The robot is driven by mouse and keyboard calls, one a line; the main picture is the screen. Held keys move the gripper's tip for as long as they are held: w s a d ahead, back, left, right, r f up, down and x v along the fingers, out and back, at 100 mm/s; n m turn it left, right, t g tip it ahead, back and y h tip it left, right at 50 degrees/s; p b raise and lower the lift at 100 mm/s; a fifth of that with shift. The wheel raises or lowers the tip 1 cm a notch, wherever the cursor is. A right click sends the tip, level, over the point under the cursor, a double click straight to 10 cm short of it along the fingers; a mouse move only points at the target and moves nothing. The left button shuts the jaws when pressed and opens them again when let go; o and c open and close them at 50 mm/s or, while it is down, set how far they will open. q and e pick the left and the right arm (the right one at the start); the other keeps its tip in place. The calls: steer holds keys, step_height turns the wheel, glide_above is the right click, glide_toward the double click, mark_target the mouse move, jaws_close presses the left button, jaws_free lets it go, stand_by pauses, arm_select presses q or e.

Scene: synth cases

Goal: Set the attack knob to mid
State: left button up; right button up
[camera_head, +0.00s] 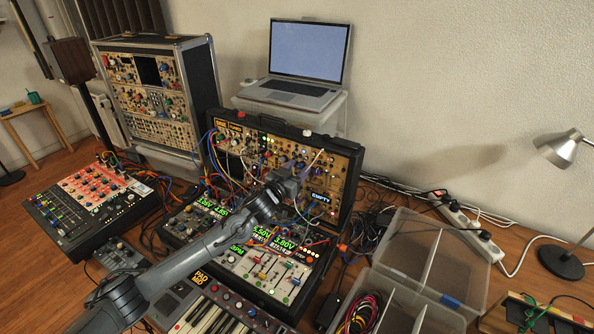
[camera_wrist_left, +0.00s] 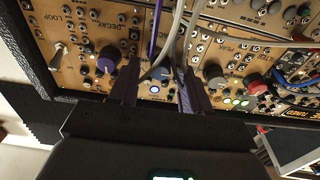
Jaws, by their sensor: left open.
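My left gripper (camera_head: 289,184) reaches to the upright panel of the synth case (camera_head: 347,190) in the head view. In the left wrist view its two dark fingers (camera_wrist_left: 158,82) are apart, close to the panel. A purple knob (camera_wrist_left: 108,60) sits just left of the fingers, near the label DECAY. A dark grey knob (camera_wrist_left: 215,76) is just right of them. My right gripper is not in view.
Patch cables (camera_wrist_left: 176,35) cross the panel close to the fingers. A red knob (camera_wrist_left: 257,85) lies further right. A laptop (camera_head: 300,65) stands behind the case, a mixer (camera_head: 88,205) at left, clear bins (camera_head: 425,258) at right. A lower panel with sliders (camera_head: 270,272) lies in front.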

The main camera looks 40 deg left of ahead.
arm_select(q)
jaws_close()
